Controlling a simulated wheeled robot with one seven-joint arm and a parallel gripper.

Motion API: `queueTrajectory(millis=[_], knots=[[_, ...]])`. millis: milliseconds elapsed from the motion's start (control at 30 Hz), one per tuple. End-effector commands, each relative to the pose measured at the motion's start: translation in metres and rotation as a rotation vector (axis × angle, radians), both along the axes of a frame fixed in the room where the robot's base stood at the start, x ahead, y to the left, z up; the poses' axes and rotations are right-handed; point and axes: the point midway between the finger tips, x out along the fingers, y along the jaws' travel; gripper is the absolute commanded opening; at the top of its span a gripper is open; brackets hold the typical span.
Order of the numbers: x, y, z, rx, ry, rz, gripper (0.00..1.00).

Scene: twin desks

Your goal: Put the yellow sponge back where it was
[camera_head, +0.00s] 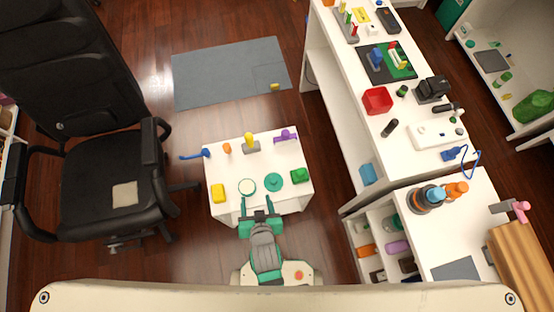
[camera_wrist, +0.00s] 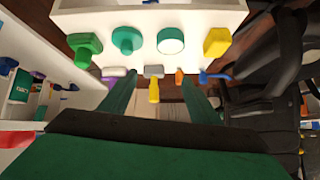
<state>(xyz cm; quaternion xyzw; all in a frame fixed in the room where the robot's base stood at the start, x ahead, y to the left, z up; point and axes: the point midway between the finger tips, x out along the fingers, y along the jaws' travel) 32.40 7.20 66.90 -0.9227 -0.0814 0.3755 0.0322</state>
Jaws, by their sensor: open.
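A yellow block (camera_head: 218,190), which may be the sponge, sits at the left front corner of the small white table (camera_head: 272,157). It also shows in the wrist view (camera_wrist: 217,41) at the upper right. A smaller yellow piece (camera_head: 275,86) lies on the grey floor mat; I cannot tell which of the two is the sponge. My gripper (camera_head: 260,213) is open and empty at the table's front edge, to the right of the yellow block and apart from it. Its two fingers point into the wrist view (camera_wrist: 158,92).
The small table also holds a white round piece (camera_head: 247,186), a teal disc (camera_head: 273,182), a green piece (camera_head: 300,175) and a yellow-topped grey piece (camera_head: 250,142). A black chair (camera_head: 95,185) stands left. Long white desks (camera_head: 352,100) stand right. The grey mat (camera_head: 215,75) is mostly bare.

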Motion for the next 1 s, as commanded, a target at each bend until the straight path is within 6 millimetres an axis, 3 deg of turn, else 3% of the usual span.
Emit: queueTrajectory(millis=[200,400,533,700,1000], knots=[[-0.041,-0.036,0.065,-0.015,-0.207,-0.065,0.57],[-0.072,-0.058,0.138,-0.050,-0.393,-0.118,0.57],[-0.086,-0.066,0.175,-0.072,-0.479,-0.142,0.57],[-0.093,-0.071,0.198,-0.087,-0.533,-0.158,0.57],[-0.093,-0.072,0.200,-0.088,-0.538,-0.159,0.57]])
